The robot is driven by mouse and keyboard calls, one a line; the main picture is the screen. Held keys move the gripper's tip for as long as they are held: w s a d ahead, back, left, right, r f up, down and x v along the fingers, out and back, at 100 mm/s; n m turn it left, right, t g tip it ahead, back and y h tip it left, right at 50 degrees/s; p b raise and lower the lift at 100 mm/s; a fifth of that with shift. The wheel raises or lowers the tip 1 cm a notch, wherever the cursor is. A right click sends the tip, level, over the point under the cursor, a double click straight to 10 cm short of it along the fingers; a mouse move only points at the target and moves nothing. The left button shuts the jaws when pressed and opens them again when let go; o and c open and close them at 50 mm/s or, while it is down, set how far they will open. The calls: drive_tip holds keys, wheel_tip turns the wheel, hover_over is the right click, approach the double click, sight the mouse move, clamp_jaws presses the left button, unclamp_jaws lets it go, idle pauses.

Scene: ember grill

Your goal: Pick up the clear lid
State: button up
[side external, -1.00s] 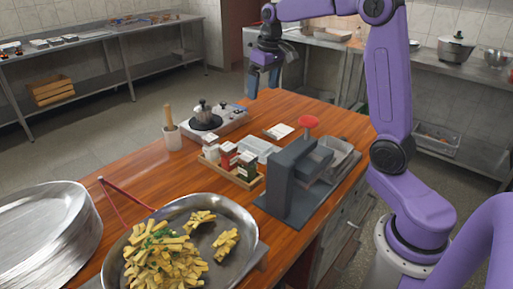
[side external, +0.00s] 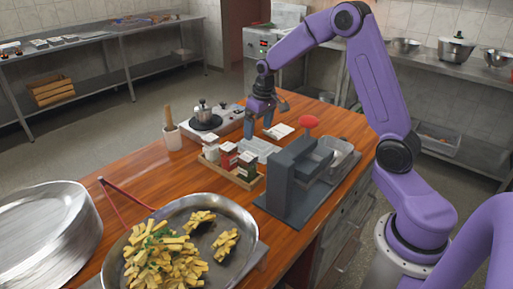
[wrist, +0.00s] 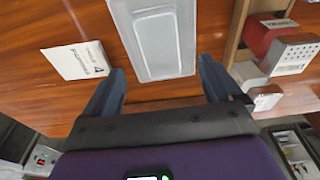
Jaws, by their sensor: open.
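A clear, translucent rectangular piece that looks like the lid (wrist: 160,42) lies flat in the upper middle of the wrist view. In the side view it shows as a pale clear shape (side external: 262,146) behind the spice tray. I cannot tell whether it rests on a container or on the table. My gripper (side external: 259,133) points down just above and beyond it. In the wrist view my gripper (wrist: 163,78) is open and empty, its blue fingers apart on either side of the lid's near end.
A white card (wrist: 77,61) lies left of the lid in the wrist view. A wooden tray of spice jars (side external: 233,166) and a dark press (side external: 289,185) stand close by. A burner with a pot (side external: 204,121) is at the back left. A pan of fries (side external: 180,244) is in front.

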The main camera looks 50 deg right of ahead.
sight(257, 143)
drive_tip(key=shift+w+f, duration=0.15)
drive_tip(key=shift+f, duration=1.25)
drive_tip(key=shift+w+f, duration=0.1)
drive_tip(key=shift+f, duration=1.3)
drive_tip(key=c, duration=1.1)
